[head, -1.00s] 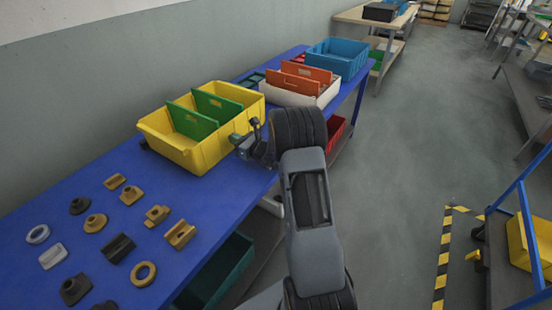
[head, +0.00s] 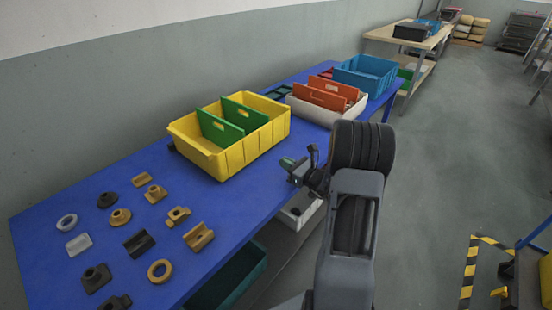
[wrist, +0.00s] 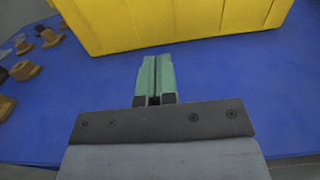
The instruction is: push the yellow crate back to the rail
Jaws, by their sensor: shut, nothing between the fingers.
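The yellow crate (head: 250,150) stands upright on the blue table (head: 130,190), towards its wall side, with two green dividers (head: 220,130) in it. Its near wall (wrist: 170,25) fills the top of the wrist view. My gripper (head: 286,162) is beside the crate's near right end, low over the table. In the wrist view its green fingers (wrist: 156,62) are closed together and empty, pointing at the crate wall. A narrow strip of blue table shows between fingertips and crate, so they look apart. I cannot make out the rail; the crate hides the table behind it.
Several loose parts (head: 138,243) lie on the table left of the crate. A white crate with orange dividers (head: 310,112) stands close beyond its right end, then a blue crate (head: 365,75).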

